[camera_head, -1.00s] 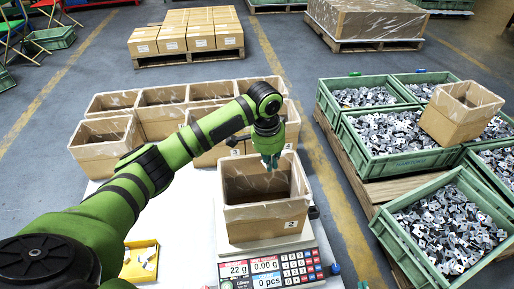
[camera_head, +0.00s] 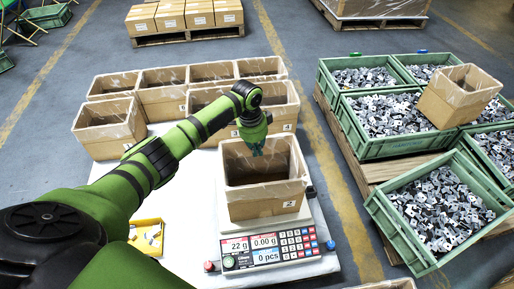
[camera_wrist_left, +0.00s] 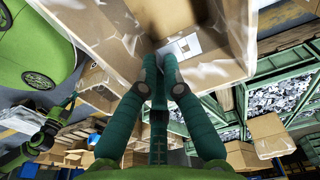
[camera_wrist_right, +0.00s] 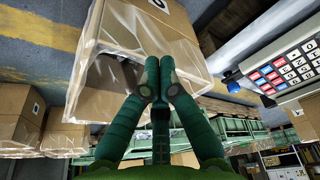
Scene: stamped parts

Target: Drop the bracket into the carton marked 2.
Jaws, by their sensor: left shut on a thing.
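The carton marked 2 (camera_head: 262,207) stands open and upright on the scale. Its label faces the front, and its inside looks dark. My left gripper (camera_head: 257,151) points down over the carton's opening, near the back rim. The bracket is too small to make out in the head view. My right gripper (camera_wrist_right: 160,66) shows only in its own wrist view, shut, with nothing visible between the fingertips.
The scale panel (camera_head: 268,248) reads 22 g, 0.00 g and 0 pcs. Several open cartons (camera_head: 163,100) stand behind. A yellow tray (camera_head: 147,236) lies at left. Green crates of metal parts (camera_head: 395,145) stand at right, with another carton (camera_head: 457,97) on them.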

